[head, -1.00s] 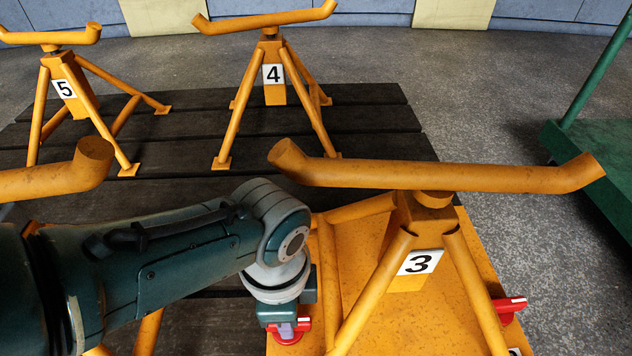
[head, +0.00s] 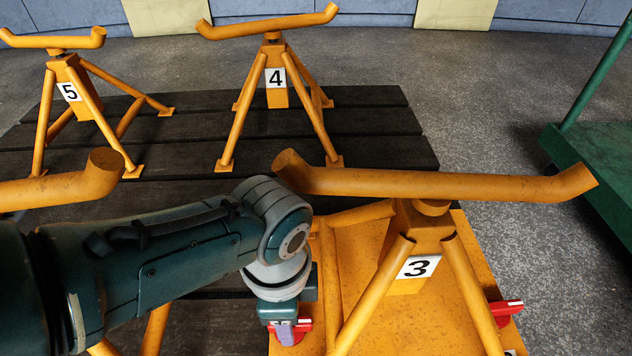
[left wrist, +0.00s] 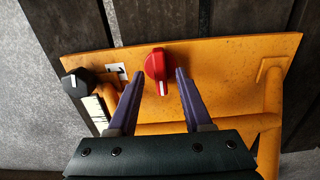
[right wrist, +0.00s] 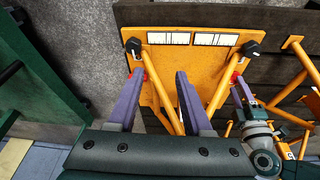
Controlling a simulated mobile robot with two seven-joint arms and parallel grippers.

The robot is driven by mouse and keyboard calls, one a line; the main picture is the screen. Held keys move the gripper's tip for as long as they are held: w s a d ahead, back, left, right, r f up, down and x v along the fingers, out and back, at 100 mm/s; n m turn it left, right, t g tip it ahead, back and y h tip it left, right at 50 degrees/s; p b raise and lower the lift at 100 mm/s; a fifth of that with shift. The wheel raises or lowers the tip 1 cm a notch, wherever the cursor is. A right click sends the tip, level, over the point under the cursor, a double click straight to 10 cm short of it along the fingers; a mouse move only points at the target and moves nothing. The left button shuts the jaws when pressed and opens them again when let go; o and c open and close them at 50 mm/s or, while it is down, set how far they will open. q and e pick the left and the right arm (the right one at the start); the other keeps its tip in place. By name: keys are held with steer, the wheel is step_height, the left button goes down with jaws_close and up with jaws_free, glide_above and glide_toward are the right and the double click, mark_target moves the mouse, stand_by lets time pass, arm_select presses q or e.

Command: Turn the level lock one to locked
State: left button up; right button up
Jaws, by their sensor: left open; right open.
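A red knob with a white mark (left wrist: 158,68) is on the orange plate (left wrist: 215,57) in the left wrist view. Its mark points down the picture, toward my gripper. My left gripper (left wrist: 159,76) is open, its purple fingers on either side of the knob; contact cannot be told. In the head view the left gripper (head: 289,330) hides part of this red knob (head: 303,324). A second red knob (head: 506,307) is at the plate's right edge. My right gripper (right wrist: 159,74) is open and empty over the plate. The small label by the knob is unreadable.
A black knob (left wrist: 76,82) and white scale strips (right wrist: 166,38) are on the plate. Orange stand 3 (head: 418,267) rises from it, its legs near my left gripper. Stands 4 (head: 275,76) and 5 (head: 69,91) are behind. A green trolley (head: 590,150) is at right.

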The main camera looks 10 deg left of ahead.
step_height(320, 180, up, 8)
steer(key=p, duration=0.7)
steer(key=shift+a+f, duration=0.1)
